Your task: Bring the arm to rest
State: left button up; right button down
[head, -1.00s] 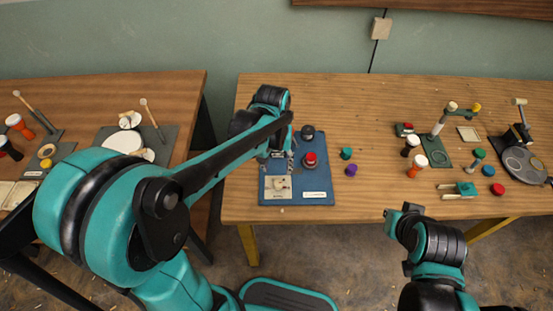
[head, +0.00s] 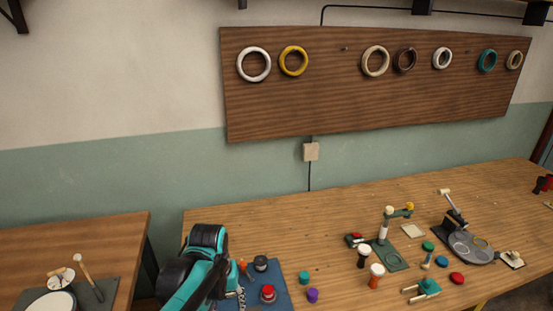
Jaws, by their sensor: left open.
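My left gripper (head: 241,294) shows only in part at the bottom of the head view, over the left side of a blue mat (head: 283,283). It is open, and I see nothing held in it. The arm's teal and black links hide part of the mat. On the mat, to the right of the gripper, are a red-topped piece (head: 268,292) and a black round piece (head: 261,263). My right gripper is out of view.
Small goblet drums (head: 376,274) and a grey disc stand (head: 466,247) are farther right. Coloured rings (head: 293,61) hang on a wooden wall board (head: 330,105). A second table (head: 110,228) is at left.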

pick_arm(q)
jog(key=s+a+r+m+t, duration=0.1)
jog(key=s+a+r+t, duration=0.1)
jog(key=s+t, duration=0.4)
jog(key=shift+s+a, duration=0.8)
jog(key=shift+s, duration=0.95)
